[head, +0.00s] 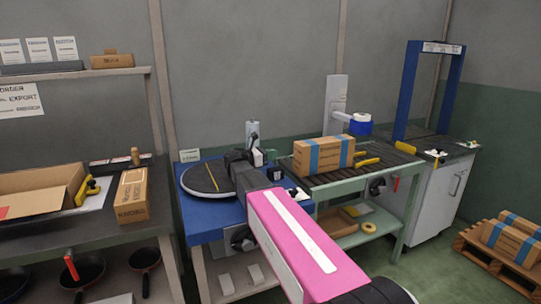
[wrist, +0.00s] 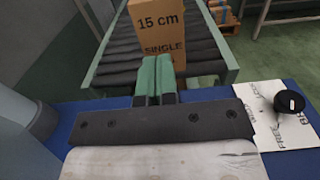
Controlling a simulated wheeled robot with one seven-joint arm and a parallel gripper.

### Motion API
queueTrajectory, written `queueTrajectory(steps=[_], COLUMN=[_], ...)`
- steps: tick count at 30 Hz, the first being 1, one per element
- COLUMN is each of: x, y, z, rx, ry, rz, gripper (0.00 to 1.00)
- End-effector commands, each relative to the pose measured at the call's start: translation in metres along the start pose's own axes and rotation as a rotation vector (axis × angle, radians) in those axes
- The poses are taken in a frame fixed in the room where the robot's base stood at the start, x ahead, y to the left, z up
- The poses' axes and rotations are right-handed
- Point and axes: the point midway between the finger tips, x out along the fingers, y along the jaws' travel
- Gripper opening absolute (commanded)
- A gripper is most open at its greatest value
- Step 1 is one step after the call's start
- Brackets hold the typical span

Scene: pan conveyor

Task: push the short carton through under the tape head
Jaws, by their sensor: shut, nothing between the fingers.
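The short carton (head: 323,155), brown with blue bands, sits on the near part of the roller conveyor (head: 345,177) in the head view. In the wrist view the carton (wrist: 165,28) shows the words "15 cm" and "SINGLE" on its near face. The tape head (head: 357,124), with a blue and white roll, hangs from a grey post behind and to the right of the carton. My gripper (wrist: 155,76) has its green fingers together and empty, pointing at the carton's lower near face. I cannot tell whether they touch it. In the head view my arm hides the fingertips.
A blue table (head: 215,222) with a black turntable (head: 205,178) stands left of the conveyor. A blue arch (head: 412,75) stands over the far end. Yellow pieces (head: 367,161) lie beside the rollers. A pallet (head: 495,250) with cartons is at right. The rollers beyond the carton look clear.

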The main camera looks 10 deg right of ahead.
Motion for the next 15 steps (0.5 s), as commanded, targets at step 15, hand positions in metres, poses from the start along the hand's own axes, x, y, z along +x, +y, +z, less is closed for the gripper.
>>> queueTrajectory(steps=[15], x=[0.089], y=[0.000], z=[0.000], rx=[0.000], ry=[0.000], rz=[-0.001], gripper=[0.00])
